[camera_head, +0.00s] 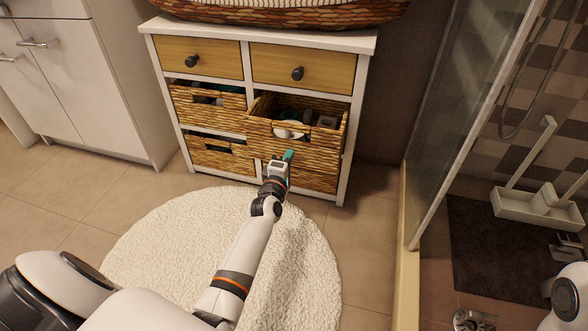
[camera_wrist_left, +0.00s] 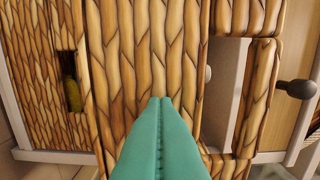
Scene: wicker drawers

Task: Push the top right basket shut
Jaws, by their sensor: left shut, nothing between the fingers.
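The top right basket (camera_head: 320,151) is woven wicker and stands pulled out from the white cabinet, with a white item and other things inside. My left gripper (camera_head: 288,155) has teal fingers and is shut and empty, in front of this basket's front face. In the left wrist view the shut fingers (camera_wrist_left: 160,105) point at the wicker front (camera_wrist_left: 150,45), very near or touching; I cannot tell which. The basket's handle opening shows to the right of the fingers there. My right gripper is not in view.
Two wooden drawers with dark knobs (camera_head: 297,74) sit above the baskets, shut. The top left basket (camera_head: 208,108) and lower baskets (camera_head: 218,157) are in the cabinet. A round white rug (camera_head: 150,243) lies in front. A glass shower wall (camera_head: 452,110) stands to the right.

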